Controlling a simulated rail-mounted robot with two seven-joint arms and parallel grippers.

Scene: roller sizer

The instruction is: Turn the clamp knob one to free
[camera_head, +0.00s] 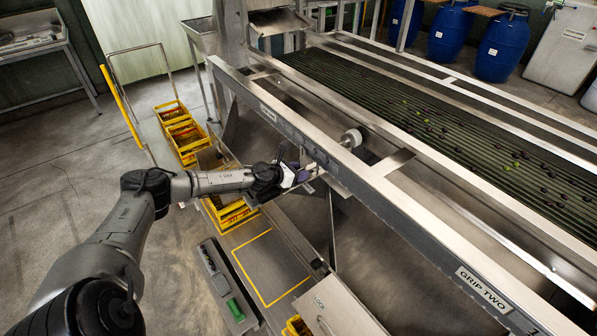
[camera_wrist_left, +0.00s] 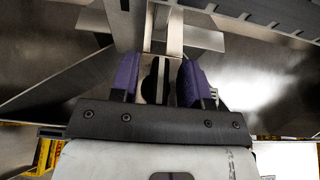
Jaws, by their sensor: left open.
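My left gripper (camera_head: 300,177) is beside the machine's long front rail, its arm coming in from the left. In the left wrist view its two purple-padded fingers (camera_wrist_left: 158,78) are open, one on each side of a dark, narrow part (camera_wrist_left: 150,82) that may be the clamp knob. A gap shows between this part and the left finger; I cannot tell whether the right finger touches it. A bright metal bracket (camera_wrist_left: 161,30) stands just beyond. In the head view the gripper hides this spot, so the knob cannot be made out there. My right gripper is not seen.
The steel front rail (camera_head: 400,203) carries a "GRIP TWO" label (camera_head: 483,288) and a smaller unreadable label (camera_head: 268,113). A pale round roller end (camera_head: 351,138) sits behind it. Yellow crates (camera_head: 232,216) stand below the gripper. Olives lie on the roller bed (camera_head: 440,120).

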